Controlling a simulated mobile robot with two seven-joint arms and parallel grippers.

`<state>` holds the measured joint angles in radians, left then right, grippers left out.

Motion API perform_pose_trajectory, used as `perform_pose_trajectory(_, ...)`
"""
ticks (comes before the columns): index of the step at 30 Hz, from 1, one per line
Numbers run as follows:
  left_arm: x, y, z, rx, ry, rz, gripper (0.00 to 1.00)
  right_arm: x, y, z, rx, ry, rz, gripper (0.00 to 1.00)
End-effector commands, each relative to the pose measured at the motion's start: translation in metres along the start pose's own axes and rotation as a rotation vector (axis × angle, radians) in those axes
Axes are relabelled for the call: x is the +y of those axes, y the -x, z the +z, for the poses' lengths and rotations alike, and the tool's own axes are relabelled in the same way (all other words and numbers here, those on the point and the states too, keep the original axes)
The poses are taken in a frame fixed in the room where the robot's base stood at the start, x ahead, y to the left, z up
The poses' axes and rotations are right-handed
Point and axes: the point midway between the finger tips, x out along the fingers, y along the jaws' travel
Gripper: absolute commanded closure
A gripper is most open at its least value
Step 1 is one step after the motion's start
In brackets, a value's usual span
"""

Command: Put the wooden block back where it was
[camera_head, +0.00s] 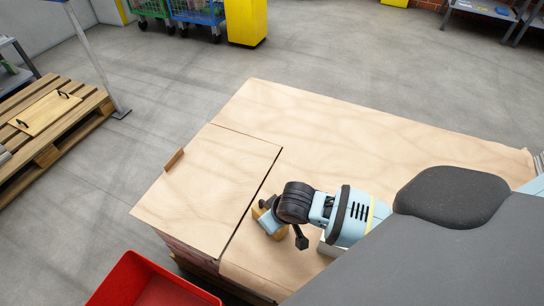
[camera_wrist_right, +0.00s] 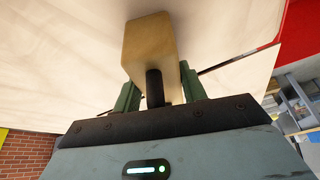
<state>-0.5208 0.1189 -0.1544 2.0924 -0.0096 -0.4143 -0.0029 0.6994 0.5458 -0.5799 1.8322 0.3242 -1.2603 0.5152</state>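The wooden block (camera_head: 261,216) is a light-brown piece at the end of my right arm in the head view, mostly covered by the gripper. In the right wrist view the block (camera_wrist_right: 149,40) is pale wood with a black peg at its near end. My right gripper (camera_wrist_right: 158,88) has a green finger on each side of it, and they appear closed on its sides. In the head view my right gripper (camera_head: 272,222) is low over the pale wooden sheets, near the seam. Whether the block touches the surface cannot be told. My left gripper is not in view.
A small brown strip (camera_head: 174,160) stands at the left edge of the smaller sheet (camera_head: 200,190). A red crate (camera_head: 125,280) is at the front left. A pallet (camera_head: 50,154) with a handled board lies at left. The larger sheet (camera_head: 350,135) is clear behind my arm.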

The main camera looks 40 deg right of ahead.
Motion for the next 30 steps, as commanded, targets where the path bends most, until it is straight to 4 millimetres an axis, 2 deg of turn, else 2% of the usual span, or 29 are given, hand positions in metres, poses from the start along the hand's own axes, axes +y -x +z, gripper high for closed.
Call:
perform_pose_trajectory(1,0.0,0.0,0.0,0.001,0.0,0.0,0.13,0.0,0.0,0.0,0.0,0.0,0.0,0.51)
perform_pose_trajectory(4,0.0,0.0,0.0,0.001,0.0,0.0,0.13,0.0,0.0,0.0,0.0,0.0,0.0,0.38)
perform_pose_trajectory(13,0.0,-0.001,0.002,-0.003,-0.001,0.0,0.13,0.0,0.001,0.0,0.001,0.0,0.0,0.38)
perform_pose_trajectory(16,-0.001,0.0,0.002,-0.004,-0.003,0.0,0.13,0.0,0.007,-0.002,0.001,0.001,-0.001,0.38)
perform_pose_trajectory(20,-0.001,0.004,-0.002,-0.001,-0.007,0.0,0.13,0.0,0.025,-0.002,0.002,0.001,0.0,0.38)
perform_pose_trajectory(30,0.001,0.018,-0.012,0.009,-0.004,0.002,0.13,0.0,0.093,-0.002,0.003,0.001,-0.001,0.38)
